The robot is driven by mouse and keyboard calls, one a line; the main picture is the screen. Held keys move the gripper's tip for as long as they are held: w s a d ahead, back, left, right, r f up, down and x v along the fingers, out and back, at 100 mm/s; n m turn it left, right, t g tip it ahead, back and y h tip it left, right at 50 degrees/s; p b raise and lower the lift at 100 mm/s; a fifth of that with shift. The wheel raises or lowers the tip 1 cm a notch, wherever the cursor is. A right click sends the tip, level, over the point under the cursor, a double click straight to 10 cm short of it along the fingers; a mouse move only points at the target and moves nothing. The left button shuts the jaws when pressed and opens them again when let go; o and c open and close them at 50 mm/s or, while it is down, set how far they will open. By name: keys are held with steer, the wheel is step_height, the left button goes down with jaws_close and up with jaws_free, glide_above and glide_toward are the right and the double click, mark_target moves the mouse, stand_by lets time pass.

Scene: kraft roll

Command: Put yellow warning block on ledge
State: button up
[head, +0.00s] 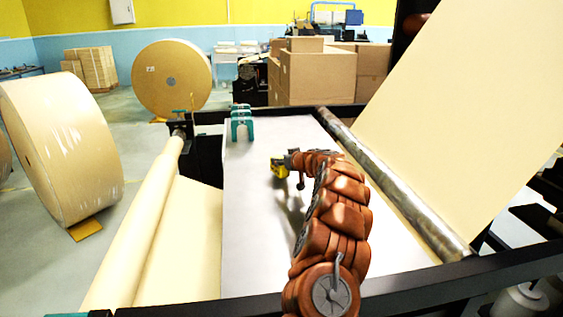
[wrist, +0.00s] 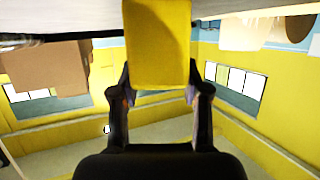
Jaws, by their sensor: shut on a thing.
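The yellow warning block (wrist: 158,45) is between the two dark fingers of my gripper (wrist: 160,88) in the wrist view, and the fingers are shut on it. In the head view the yellow block (head: 279,168) shows small at the tip of my gripper (head: 284,164), over the pale flat surface (head: 260,240) of the machine. A shadow falls on that surface below the arm. My wrist and arm hide part of the block in the head view. I cannot tell whether the block touches the surface. No ledge can be told apart with certainty.
Teal clamps (head: 241,122) stand at the surface's far left. A metal roller (head: 395,185) runs along its right side, and a paper-covered roller (head: 140,220) along its left. Kraft rolls (head: 65,148) and cardboard boxes (head: 315,75) stand beyond. Bare surface lies left of my arm.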

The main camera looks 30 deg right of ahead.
steer(key=shift+f, duration=0.6)
steer(key=shift+f, duration=0.15)
steer(key=o, duration=1.2)
